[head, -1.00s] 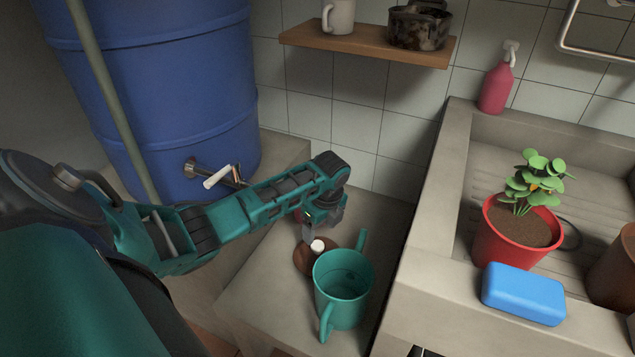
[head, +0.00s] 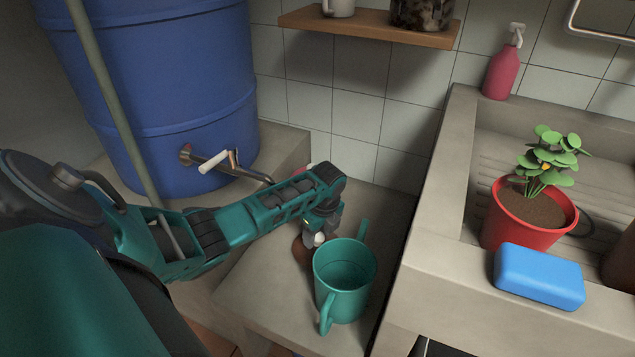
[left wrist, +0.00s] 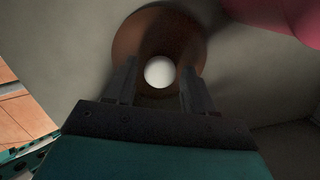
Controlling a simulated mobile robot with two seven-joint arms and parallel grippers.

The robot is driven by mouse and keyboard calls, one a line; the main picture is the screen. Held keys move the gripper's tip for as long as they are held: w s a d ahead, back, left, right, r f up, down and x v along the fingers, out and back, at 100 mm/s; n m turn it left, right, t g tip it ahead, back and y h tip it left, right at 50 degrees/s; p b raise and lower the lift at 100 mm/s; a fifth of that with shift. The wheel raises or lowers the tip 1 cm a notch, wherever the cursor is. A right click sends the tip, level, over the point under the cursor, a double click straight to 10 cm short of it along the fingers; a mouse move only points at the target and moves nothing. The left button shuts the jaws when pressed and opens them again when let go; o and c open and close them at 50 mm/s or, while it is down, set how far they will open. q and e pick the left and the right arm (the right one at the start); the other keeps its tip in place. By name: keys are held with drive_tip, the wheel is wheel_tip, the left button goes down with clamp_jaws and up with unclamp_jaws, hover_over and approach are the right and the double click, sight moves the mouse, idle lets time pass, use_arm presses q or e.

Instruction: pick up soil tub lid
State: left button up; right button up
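The soil tub lid (head: 301,252) looks like a brown disc with a round white knob (head: 319,239). It lies on the low ledge behind and left of a teal two-handled tub, partly hidden by my left gripper. My left gripper (head: 320,238) points down over the lid at the knob. In the left wrist view the lid (left wrist: 133,40) lies below the gripper. The left fingers (left wrist: 160,88) are open, one on each side of the white knob, with a gap on both sides. My right gripper is not in view.
The teal tub (head: 345,268) stands close beside the gripper. A blue barrel (head: 160,90) with a metal tap (head: 215,160) stands behind my left arm. A pink thing (left wrist: 285,15) shows near the lid. A sink with a red plant pot (head: 520,222) and blue sponge (head: 540,275) is at right.

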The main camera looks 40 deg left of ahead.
use_arm(q)
clamp_jaws()
idle(0.5)
